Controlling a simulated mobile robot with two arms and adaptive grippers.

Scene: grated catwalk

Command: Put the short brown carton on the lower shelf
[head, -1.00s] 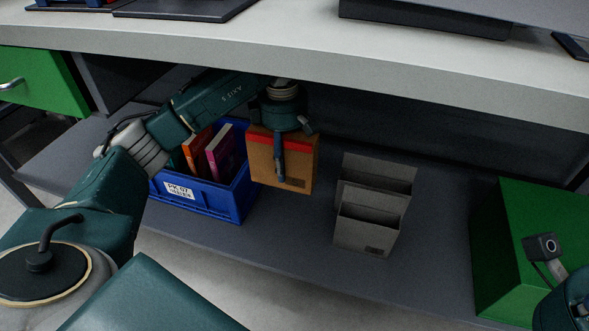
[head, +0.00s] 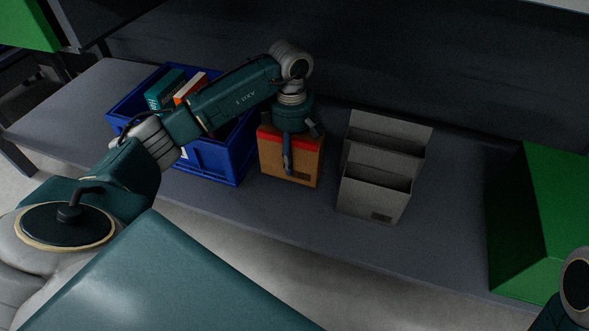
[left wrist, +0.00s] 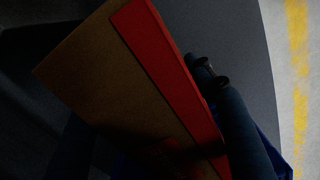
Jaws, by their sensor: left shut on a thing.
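The short brown carton (head: 288,163), with a red band along its top, is upright at the middle of the grey lower shelf (head: 250,213). My left gripper (head: 288,150) is shut on it from above, with one finger down its near face. I cannot tell whether its base touches the shelf. In the left wrist view the carton (left wrist: 125,85) fills the middle, dark, beside one finger (left wrist: 237,125). My right gripper does not show; only part of my right arm is at the lower right.
A blue bin (head: 222,160) with books stands close left of the carton, partly behind my arm. A grey stepped organizer (head: 375,195) stands to its right with a narrow gap. A green box (head: 545,215) is at the far right. Shelf is bare between organizer and green box.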

